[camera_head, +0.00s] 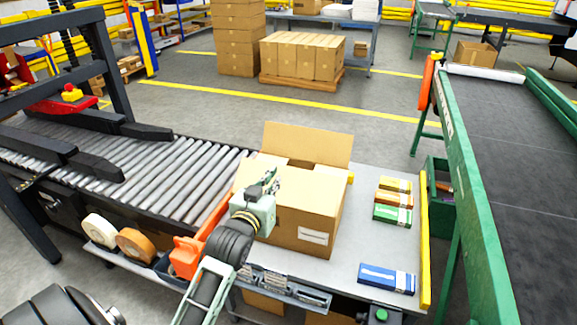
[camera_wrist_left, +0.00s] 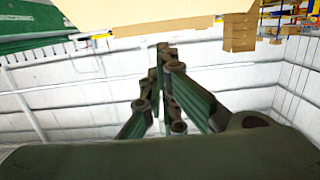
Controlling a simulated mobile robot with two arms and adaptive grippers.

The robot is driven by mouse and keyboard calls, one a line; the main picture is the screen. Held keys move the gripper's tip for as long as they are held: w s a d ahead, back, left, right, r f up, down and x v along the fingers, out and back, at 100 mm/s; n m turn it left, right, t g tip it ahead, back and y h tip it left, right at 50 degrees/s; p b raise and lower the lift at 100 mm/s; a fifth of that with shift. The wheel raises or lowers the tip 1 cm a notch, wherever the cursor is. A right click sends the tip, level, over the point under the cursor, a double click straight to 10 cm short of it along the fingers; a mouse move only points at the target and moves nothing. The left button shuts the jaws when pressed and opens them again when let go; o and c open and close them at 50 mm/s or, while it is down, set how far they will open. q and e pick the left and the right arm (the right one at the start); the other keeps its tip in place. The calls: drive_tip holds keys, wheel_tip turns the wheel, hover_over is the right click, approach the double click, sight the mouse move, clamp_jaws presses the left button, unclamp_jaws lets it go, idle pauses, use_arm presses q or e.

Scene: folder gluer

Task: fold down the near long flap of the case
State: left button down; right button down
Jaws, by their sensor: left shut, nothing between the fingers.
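The open cardboard case (camera_head: 285,235) sits upright on the grey table in the head view, with a white label on its near side. Its far long flap (camera_head: 308,143) stands up, leaning back. A tan panel (camera_head: 312,190) covers much of the near top; I cannot tell if it is the near long flap or a folded end flap. My left gripper (camera_head: 272,178) is shut and empty over the left part of the case top, hiding cardboard there. The left wrist view shows its closed fingers (camera_wrist_left: 162,48) just below a cardboard panel (camera_wrist_left: 140,12); contact is unclear. My right gripper is out of view.
A roller conveyor (camera_head: 165,170) joins the table (camera_head: 345,250) at left. Small coloured boxes (camera_head: 393,200) and a blue box (camera_head: 387,279) lie right of the case. Tape rolls (camera_head: 135,244) hang at the near left. A green-framed belt conveyor (camera_head: 465,190) stands at right.

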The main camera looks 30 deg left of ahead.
use_arm(q)
drive_tip(key=p, duration=0.2)
hover_over(289, 182)
drive_tip(key=s, duration=0.1)
wheel_tip(289, 182, down, 2)
drive_tip(key=shift+f, duration=0.15)
drive_tip(key=shift+w+a+f, duration=0.1)
drive_tip(key=shift+w+f, duration=0.35)
drive_tip(key=shift+f, duration=0.15)
